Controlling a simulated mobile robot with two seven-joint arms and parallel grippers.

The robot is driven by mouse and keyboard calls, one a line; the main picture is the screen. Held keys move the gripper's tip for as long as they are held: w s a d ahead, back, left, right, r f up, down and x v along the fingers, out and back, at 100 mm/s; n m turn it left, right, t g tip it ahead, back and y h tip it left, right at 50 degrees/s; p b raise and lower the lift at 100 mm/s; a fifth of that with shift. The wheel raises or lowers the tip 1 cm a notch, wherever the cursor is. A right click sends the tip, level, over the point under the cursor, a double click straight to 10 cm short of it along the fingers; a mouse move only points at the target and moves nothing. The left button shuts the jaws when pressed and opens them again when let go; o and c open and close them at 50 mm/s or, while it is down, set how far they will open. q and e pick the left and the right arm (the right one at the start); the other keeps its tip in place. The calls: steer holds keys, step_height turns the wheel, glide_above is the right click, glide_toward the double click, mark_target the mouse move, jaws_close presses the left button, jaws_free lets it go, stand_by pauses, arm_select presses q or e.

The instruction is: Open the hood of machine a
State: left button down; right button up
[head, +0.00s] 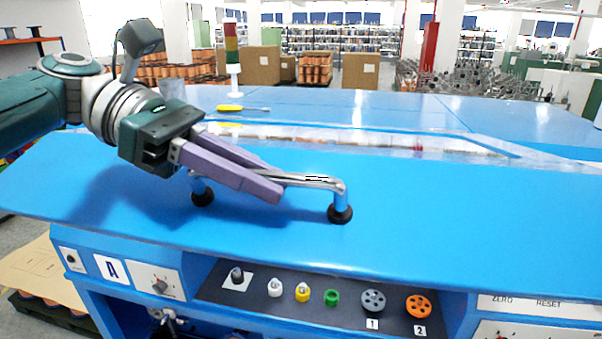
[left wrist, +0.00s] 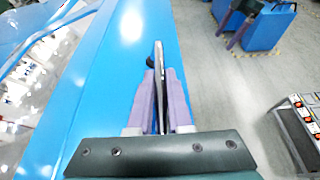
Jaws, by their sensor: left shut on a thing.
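The blue hood (head: 430,225) of machine A lies flat over the machine, with the letter A plate (head: 111,269) on the front panel below it. A silver bar handle (head: 325,182) with black round feet stands on the hood. My left gripper (head: 277,186) comes in from the left, and its purple fingers are shut on the handle. In the left wrist view the handle (left wrist: 159,70) runs between the fingers of the left gripper (left wrist: 159,78). The fingers hide part of the handle's left half.
A yellow screwdriver (head: 232,108) lies on the blue top behind the hood. The hood right of the handle is clear.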

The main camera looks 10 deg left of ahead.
arm_select(q)
steer(key=c, duration=0.8)
jaws_free()
steer(key=shift+c, duration=0.2)
steer(key=shift+a+b, duration=0.35)
step_height(320, 180, up, 3)
steer(key=b, duration=0.6)
glide_above(186, 207)
steer(key=shift+r, duration=0.1)
steer(key=shift+s+a+r, duration=0.1)
steer(key=shift+a+r, duration=0.2)
steer(key=shift+r, duration=0.1)
